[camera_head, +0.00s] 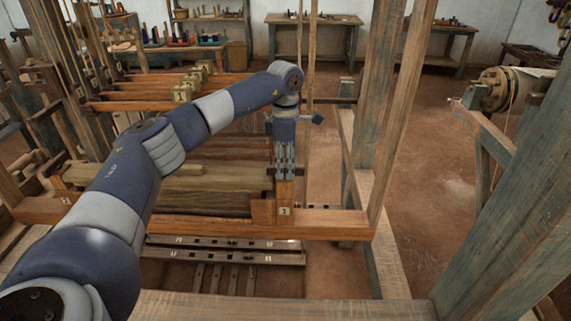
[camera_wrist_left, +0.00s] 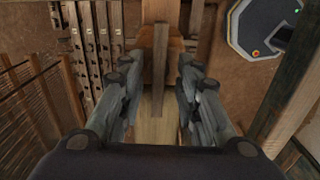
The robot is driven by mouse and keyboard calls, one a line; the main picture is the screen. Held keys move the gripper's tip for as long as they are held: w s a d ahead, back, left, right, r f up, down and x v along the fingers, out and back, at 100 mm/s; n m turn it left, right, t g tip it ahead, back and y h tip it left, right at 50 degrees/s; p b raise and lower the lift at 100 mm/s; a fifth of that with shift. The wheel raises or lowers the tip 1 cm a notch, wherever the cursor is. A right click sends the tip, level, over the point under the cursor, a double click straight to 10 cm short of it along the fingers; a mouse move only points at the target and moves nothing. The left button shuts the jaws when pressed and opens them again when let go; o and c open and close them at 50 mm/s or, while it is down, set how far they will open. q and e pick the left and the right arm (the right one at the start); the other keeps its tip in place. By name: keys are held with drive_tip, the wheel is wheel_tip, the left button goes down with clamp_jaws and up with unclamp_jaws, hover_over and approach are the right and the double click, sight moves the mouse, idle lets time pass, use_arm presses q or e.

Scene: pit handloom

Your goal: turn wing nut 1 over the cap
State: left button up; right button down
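My left gripper (camera_head: 285,174) points straight down over the upright wooden post marked 1 (camera_head: 285,211) at the right end of the front beam. In the left wrist view its two fingers (camera_wrist_left: 158,82) stand apart. A narrow brown wooden bar (camera_wrist_left: 160,65), which looks like wing nut 1, lies lengthwise between them, with a gap on each side. Paler wood shows under the bar; I cannot tell which part of it is the cap. In the head view the gripper hides the nut. My right gripper is in neither view.
The front beam (camera_head: 330,222) runs below the gripper, and the loom's tall frame post (camera_head: 400,100) stands close on its right. Slotted, numbered rails (camera_head: 225,256) lie low in front. A rope-wound roller (camera_head: 500,88) is at the right. Open floor (camera_head: 430,170) lies beyond the frame.

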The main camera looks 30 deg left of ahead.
sight(285, 167)
use_arm(q)
drive_tip(key=shift+w+r, duration=0.1)
drive_tip(key=shift+r, duration=0.25)
wheel_tip(285, 167, up, 11)
drive_tip(key=shift+r, duration=0.15)
idle(0.6)
